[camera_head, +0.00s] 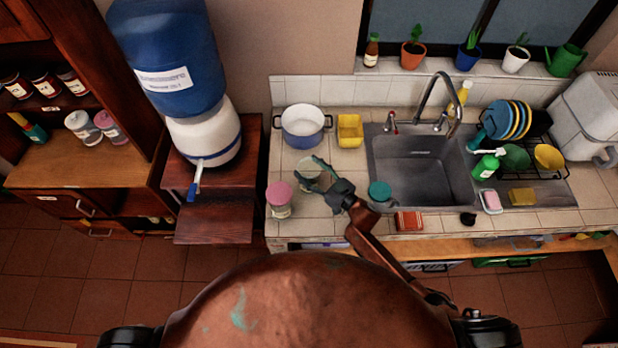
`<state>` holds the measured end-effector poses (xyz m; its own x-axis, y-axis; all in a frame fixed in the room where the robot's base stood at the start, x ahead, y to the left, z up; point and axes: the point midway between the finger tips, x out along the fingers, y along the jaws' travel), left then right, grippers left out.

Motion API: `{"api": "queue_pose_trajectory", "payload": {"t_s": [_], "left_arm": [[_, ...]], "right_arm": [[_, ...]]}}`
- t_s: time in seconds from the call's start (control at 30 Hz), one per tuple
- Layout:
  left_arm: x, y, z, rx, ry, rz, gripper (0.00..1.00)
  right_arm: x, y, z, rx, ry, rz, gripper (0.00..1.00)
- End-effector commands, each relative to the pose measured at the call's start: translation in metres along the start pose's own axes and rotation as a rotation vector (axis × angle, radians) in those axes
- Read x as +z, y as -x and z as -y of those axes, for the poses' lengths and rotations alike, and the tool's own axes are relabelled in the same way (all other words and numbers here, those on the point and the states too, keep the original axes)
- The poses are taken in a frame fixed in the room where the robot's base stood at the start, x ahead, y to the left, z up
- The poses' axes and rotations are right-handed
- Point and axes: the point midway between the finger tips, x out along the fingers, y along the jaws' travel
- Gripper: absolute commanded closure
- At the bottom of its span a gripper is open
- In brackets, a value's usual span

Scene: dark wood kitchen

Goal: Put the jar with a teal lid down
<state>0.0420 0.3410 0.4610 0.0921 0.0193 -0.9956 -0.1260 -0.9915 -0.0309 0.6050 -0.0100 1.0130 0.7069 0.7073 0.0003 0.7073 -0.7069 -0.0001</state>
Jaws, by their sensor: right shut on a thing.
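My right gripper (311,173) is shut around a pale, see-through jar (308,170) over the counter, left of the sink. Teal shows along the gripper's fingers and the jar's edge; the fingers partly cover the jar, and I cannot tell its lid clearly. I cannot tell whether its base touches the counter. A round teal lid (380,189) shows to the right of the gripper, near the sink's front left corner; the body under it is mostly hidden. A jar with a pink lid (279,197) stands to the left of the gripper. My left gripper is not in view.
A white and blue pot (303,126) and a yellow container (350,131) stand behind the gripper. The sink (420,165) is to the right. A red-brown block (408,221) lies at the counter's front edge. Some bare tiles (318,208) lie in front of the gripper.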

Motion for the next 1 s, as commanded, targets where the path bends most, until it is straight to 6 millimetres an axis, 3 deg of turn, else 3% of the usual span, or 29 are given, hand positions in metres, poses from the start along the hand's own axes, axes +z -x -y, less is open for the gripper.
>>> {"api": "queue_pose_trajectory", "payload": {"t_s": [0.53, 0.87, 1.0], "left_arm": [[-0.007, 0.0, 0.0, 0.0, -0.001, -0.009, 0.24], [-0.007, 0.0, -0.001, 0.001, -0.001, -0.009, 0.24], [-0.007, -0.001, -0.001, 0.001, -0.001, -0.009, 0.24]], "right_arm": [[0.001, 0.0, 0.0, 0.001, 0.001, 0.001, 1.0], [-0.003, 0.0, 0.0, -0.001, 0.002, -0.002, 1.0], [-0.014, 0.0, -0.001, -0.001, 0.004, -0.004, 1.0]]}}
